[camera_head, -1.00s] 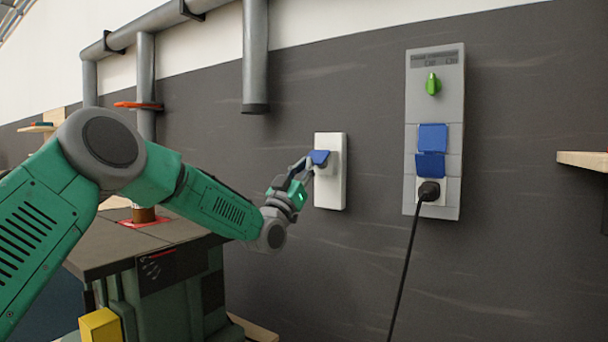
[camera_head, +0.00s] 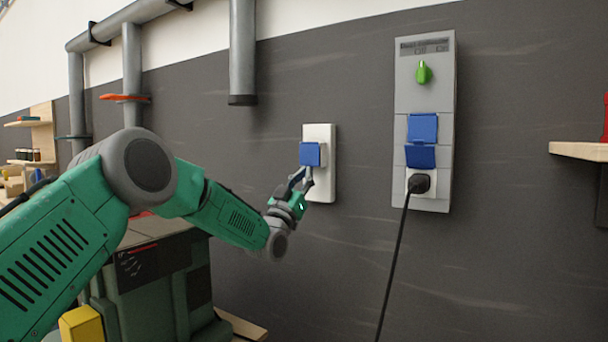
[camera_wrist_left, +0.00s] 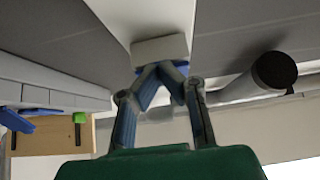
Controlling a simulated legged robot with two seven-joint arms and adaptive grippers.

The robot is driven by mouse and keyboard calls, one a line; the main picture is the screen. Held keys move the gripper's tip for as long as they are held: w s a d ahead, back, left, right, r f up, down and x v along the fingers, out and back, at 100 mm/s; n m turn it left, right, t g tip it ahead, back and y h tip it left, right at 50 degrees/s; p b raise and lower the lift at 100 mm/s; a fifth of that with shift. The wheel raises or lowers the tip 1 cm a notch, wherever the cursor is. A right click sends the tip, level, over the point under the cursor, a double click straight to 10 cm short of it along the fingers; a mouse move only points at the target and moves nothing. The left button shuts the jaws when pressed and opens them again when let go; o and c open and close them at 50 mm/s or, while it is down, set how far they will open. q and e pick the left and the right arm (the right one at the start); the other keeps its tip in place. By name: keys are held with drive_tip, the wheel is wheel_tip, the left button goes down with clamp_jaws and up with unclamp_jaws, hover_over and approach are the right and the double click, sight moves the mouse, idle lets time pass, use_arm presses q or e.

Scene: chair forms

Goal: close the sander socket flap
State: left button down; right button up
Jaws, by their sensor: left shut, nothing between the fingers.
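A white wall socket plate (camera_head: 321,186) carries a blue flap (camera_head: 310,154). My right gripper is not in view.
A grey panel (camera_head: 405,186) to the right has a green knob (camera_head: 423,72), blue covers (camera_head: 422,127) and a black plug (camera_head: 419,183) with a hanging cable. A green machine (camera_head: 150,290) stands lower left. A wooden shelf (camera_head: 578,151) is at right.

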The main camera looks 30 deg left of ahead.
use_arm(q)
drive_tip(key=shift+w+a, duration=0.1)
drive_tip(key=shift+w, duration=0.2)
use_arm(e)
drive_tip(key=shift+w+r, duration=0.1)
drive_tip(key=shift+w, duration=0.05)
use_arm(q)
drive_tip(key=shift+w+f, duration=0.1)
drive_tip(key=shift+w, duration=0.15)
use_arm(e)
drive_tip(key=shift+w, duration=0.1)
use_arm(q)
drive_tip(key=shift+f, duration=0.15)
